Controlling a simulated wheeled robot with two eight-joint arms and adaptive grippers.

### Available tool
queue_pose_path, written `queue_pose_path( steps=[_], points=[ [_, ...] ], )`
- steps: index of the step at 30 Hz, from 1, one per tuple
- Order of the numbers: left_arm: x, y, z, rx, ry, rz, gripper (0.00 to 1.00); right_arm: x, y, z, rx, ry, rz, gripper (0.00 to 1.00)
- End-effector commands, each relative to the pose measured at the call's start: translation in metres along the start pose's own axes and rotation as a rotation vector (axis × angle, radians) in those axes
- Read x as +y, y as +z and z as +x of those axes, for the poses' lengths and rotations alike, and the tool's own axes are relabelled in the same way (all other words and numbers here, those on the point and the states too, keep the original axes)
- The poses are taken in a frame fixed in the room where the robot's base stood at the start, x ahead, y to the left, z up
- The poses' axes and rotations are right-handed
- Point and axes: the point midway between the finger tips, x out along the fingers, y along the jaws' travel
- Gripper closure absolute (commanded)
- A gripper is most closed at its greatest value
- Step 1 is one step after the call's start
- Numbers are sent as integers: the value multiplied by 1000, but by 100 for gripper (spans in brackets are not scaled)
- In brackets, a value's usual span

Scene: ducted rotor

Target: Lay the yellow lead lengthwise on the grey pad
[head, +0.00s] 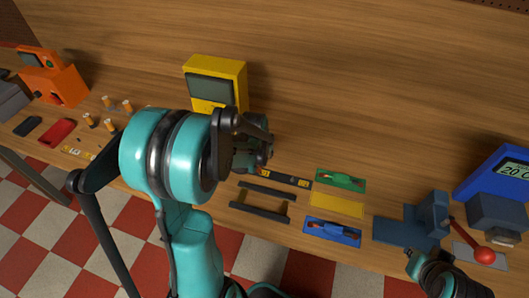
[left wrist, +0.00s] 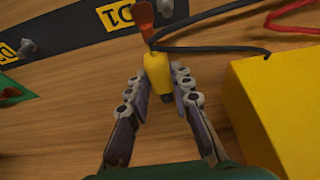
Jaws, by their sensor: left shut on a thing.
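In the left wrist view my left gripper (left wrist: 160,85) is shut on a short yellow piece, which I take as the yellow lead (left wrist: 157,70). An orange-red tip (left wrist: 146,20) shows just beyond it, near the dark strip. In the head view my left gripper (head: 262,150) is in front of the yellow meter, and my arm hides what it holds. My right gripper (head: 415,262) is at the lower right; its jaw opening is unclear. A light grey plate (head: 461,252) lies below a red knob at the right; I cannot tell whether it is the grey pad.
The yellow meter (head: 230,68) stands behind my left gripper. A black strip with yellow labels (head: 286,178), two dark bars (head: 260,212), a green tray (head: 350,183), a yellow plate (head: 338,204) and a blue tray (head: 332,236) lie to the front. A black cable (left wrist: 215,50) curves near my left fingers.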

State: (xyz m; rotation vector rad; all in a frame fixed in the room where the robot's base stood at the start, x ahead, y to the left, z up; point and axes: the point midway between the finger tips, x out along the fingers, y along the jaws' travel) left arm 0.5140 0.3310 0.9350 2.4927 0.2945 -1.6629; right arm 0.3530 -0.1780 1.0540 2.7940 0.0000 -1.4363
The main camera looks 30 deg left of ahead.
Motion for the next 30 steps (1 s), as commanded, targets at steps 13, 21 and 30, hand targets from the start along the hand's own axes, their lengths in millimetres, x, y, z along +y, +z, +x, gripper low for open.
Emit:
queue_pose_path(
  steps=[13,21,30],
  points=[
    [0,0,-1,0,0,0,58,0,-1,-1,0,0,0,100],
    [0,-2,-45,0,0,0,58,0,-11,-16,0,0,0,100],
    [0,-2,-106,0,0,0,58,0,-23,-32,0,0,0,100]
  ],
)
